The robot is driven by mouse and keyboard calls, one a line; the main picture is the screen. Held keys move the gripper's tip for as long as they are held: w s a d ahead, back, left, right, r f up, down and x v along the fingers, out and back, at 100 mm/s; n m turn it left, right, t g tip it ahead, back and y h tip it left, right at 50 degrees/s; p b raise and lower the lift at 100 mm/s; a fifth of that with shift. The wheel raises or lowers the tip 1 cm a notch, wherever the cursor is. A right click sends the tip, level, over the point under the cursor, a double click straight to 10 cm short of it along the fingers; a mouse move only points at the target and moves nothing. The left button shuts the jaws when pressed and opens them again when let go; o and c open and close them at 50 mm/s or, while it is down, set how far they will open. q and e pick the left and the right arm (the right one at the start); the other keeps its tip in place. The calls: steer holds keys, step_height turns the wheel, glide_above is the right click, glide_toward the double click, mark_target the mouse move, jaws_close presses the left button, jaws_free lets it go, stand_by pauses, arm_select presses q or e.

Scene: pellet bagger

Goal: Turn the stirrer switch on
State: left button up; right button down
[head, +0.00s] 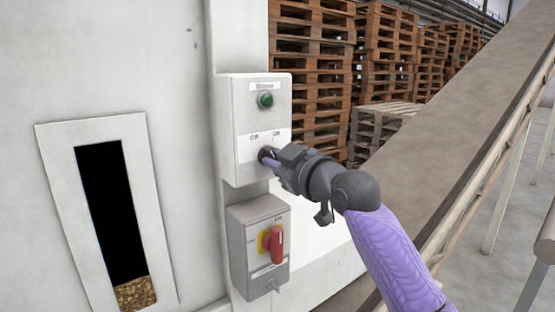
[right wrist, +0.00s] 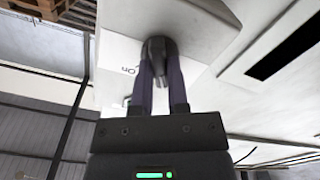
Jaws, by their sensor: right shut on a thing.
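The stirrer switch box (head: 238,107) is a white box on the machine wall in the head view, with a green round button or lamp (head: 265,99) on top and Off and On labels below. The black switch knob (head: 264,153) sits under the labels, partly hidden by my right gripper (head: 269,158). In the right wrist view, the fingers of my right gripper (right wrist: 162,90) are shut on the dark knob (right wrist: 158,48). Which way the knob points cannot be told. My left gripper is not in view.
A grey box (head: 240,240) with a red rotary handle (head: 277,245) on yellow sits just below. A dark window (head: 110,205) with pellets at its bottom is at left. A sloping conveyor (head: 455,130) rises at right, with stacked wooden pallets (head: 310,60) behind.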

steer(key=m+p, duration=0.2)
steer(key=shift+r+m+p, duration=0.2)
steer(key=shift+m+p, duration=0.2)
steer(key=m+p, duration=0.3)
steer(key=shift+m, duration=0.3)
steer(key=shift+f+m+p, duration=0.1)
steer(key=shift+m+p, duration=1.5)
steer(key=shift+m, duration=1.1)
steer(key=c, duration=0.6)
jaws_free()
